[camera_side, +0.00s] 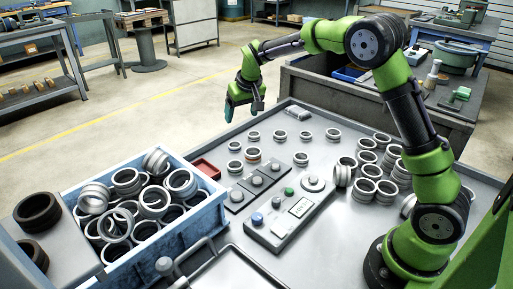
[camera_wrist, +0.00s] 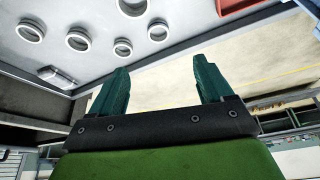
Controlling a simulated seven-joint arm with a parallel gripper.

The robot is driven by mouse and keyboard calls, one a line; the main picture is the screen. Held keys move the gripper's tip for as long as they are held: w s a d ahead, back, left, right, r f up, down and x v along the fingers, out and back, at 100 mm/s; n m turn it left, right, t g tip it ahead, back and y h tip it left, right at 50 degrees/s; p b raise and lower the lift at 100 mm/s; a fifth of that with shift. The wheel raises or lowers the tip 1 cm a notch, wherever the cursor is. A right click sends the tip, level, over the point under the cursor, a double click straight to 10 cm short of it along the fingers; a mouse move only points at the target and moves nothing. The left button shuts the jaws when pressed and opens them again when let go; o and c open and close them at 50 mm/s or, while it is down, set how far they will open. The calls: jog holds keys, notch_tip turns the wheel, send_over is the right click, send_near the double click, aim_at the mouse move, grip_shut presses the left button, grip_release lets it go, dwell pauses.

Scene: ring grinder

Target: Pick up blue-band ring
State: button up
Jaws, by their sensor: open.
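Several grey metal rings stand apart on the grey table (camera_side: 330,215), among them a ring (camera_side: 253,135) at the far side and a ring (camera_side: 301,159) nearer the control panel. One ring (camera_side: 253,155) has an orange-brown band.
A blue crate (camera_side: 190,237) full of rings stands at front left. A red tray (camera_side: 207,168) sits beside it. A control panel (camera_side: 290,218) with buttons is mid-table. Stacked rings (camera_side: 375,188) crowd the right, near my arm. A small grey block (camera_side: 297,113) lies at the back edge.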

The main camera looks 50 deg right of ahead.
send_near(235, 142)
jog(key=f, duration=0.1)
jog(key=a+f, duration=0.1)
jog(key=shift+a+f, duration=0.25)
jog(key=shift+f, duration=0.15)
jog(key=x, duration=0.5)
jog(key=shift+d, duration=0.2)
jog(key=c, duration=1.2)
